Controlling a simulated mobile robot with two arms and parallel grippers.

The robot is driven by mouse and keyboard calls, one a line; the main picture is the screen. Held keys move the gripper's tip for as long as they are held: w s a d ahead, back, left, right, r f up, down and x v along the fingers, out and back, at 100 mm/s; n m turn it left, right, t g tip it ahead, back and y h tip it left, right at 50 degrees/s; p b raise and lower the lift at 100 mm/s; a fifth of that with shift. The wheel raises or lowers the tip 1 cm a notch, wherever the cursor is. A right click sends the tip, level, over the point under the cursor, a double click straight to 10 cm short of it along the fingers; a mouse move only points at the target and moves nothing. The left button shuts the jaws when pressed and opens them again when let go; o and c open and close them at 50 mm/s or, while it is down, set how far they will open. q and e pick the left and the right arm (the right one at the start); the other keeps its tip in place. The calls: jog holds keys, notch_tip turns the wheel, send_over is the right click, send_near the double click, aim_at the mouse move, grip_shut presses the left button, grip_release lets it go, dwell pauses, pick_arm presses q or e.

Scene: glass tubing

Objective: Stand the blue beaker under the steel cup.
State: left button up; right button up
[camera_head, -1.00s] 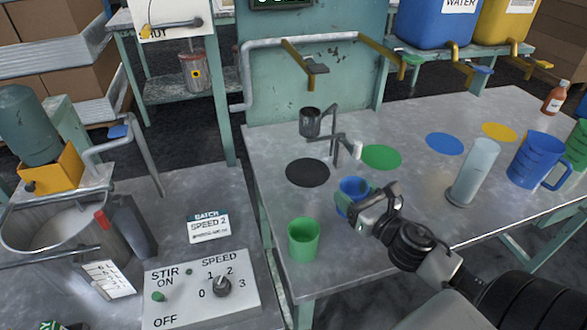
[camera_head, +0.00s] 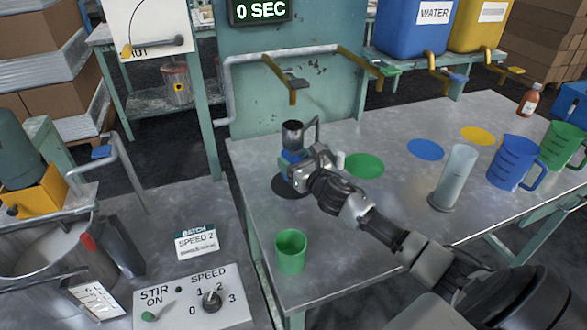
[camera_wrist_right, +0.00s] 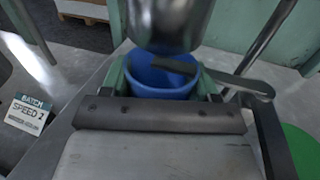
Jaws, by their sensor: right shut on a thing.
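The steel cup (camera_head: 292,135) hangs on its bent stand above the black disc (camera_head: 284,188) on the grey table. The blue beaker (camera_head: 289,160) is directly below the cup, over the black disc, mostly hidden by my right gripper (camera_head: 296,170). In the right wrist view the blue beaker (camera_wrist_right: 160,75) is upright between the fingers, and the steel cup (camera_wrist_right: 168,22) is just above its mouth. My right gripper is shut on the beaker. I cannot tell whether the beaker's base touches the disc. My left gripper is not in view.
An empty green beaker (camera_head: 291,251) stands near the table's front left edge. A green disc (camera_head: 363,165) lies right of the stand. A clear cylinder (camera_head: 455,178) and a blue jug (camera_head: 514,162) stand farther right. A stirring control box (camera_head: 190,300) is at lower left.

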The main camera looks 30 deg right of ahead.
jog(key=shift+w+f+b, duration=0.15)
jog(key=shift+f+b, duration=0.15)
jog(key=shift+f, duration=1.45)
jog(key=shift+f, duration=0.1)
jog(key=o, duration=1)
jog(key=s, duration=1.2)
jog(key=shift+d+b, duration=0.1)
jog(key=shift+b, duration=0.2)
jog(key=shift+s, duration=0.1)
